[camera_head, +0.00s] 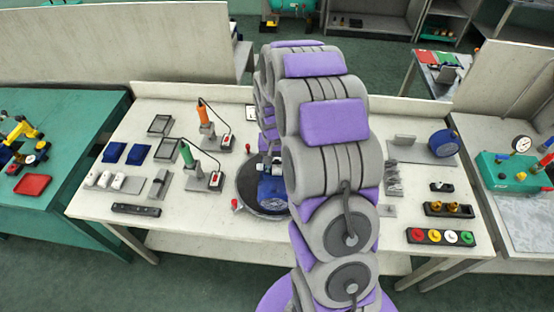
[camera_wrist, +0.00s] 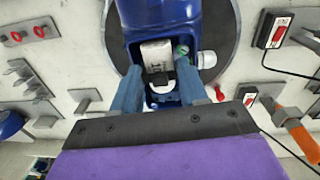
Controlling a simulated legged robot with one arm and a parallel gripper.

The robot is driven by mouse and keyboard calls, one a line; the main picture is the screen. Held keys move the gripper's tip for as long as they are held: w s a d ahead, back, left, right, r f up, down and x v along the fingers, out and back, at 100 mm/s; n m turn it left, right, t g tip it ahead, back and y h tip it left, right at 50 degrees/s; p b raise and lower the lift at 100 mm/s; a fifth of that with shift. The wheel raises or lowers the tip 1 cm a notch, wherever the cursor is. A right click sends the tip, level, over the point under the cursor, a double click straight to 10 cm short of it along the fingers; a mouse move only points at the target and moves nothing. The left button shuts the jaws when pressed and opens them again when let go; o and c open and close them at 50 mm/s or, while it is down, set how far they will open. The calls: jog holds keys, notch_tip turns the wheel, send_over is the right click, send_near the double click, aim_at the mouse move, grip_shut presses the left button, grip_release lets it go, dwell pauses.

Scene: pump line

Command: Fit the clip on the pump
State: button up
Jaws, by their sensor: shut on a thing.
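The blue pump (camera_head: 271,187) stands on a dark round plate (camera_head: 246,203) at the middle of the bench, partly hidden by my arm. In the wrist view the pump (camera_wrist: 162,14) fills the top middle, with an opening in its near side. My gripper (camera_wrist: 159,72) has its two blue fingers at this opening, one on each side. Between them is a small dark clip (camera_wrist: 160,82), next to a pale metal block (camera_wrist: 157,52) inside the housing. I cannot tell whether the clip is seated. My arm hides the gripper in the head view.
Orange (camera_head: 203,112) and green (camera_head: 186,154) handled tools stand on the left of the bench among trays. A row of coloured caps (camera_head: 440,237) and a blue round part (camera_head: 443,143) are on the right. A red knob (camera_wrist: 212,92) lies close to the right finger.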

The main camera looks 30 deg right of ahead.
jog(key=shift+f, duration=0.2)
jog(key=o, duration=1)
jog(key=shift+a, duration=0.1)
jog(key=shift+o, duration=1.3)
jog(key=shift+a+r+p, duration=0.2)
jog(key=shift+r+p, duration=0.15)
jog(key=shift+r, duration=0.65)
jog(key=shift+w+d+r+p, duration=0.15)
jog(key=shift+r+p, duration=0.15)
jog(key=shift+r, duration=0.5)
jog(key=shift+s+d+r+p, duration=0.1)
jog(key=shift+r+p, duration=0.15)
jog(key=shift+r, duration=0.55)
jog(key=shift+a+r, duration=0.1)
jog(key=shift+r, duration=0.3)
jog(key=shift+a, duration=0.1)
